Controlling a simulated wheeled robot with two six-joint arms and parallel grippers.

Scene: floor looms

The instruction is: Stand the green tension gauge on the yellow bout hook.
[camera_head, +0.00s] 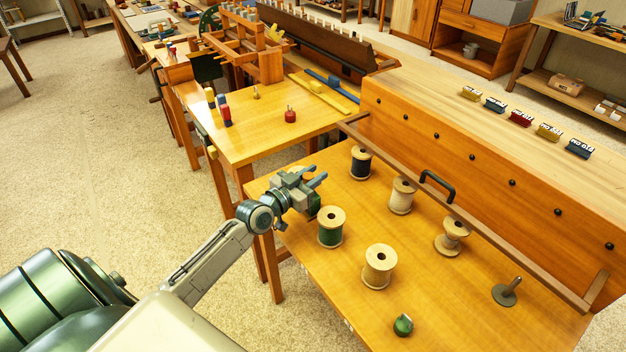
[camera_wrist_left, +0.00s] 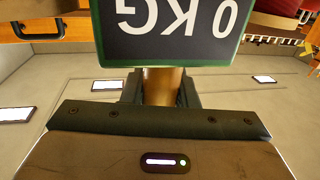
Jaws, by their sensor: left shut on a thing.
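My left gripper (camera_head: 314,182) is over the near left corner of the spool table and is shut on the green tension gauge. The left wrist view shows the gauge (camera_wrist_left: 170,35) close up, a dark plate with a green rim and white "0 KG" lettering upside down, with a brown stem between the fingers. In the head view only a bit of green (camera_head: 314,205) shows at the gripper. A small yellow piece with a short stem (camera_head: 256,92) stands on the loom table; it may be the yellow bout hook, but I cannot tell. My right gripper is not in view.
Several thread spools (camera_head: 379,267), a grey spindle (camera_head: 507,291) and a green round piece (camera_head: 403,325) stand on the spool table (camera_head: 455,310). A red stemmed piece (camera_head: 290,116) and coloured blocks (camera_head: 226,116) are on the loom table. Several coloured tags (camera_head: 520,118) line the ledge.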

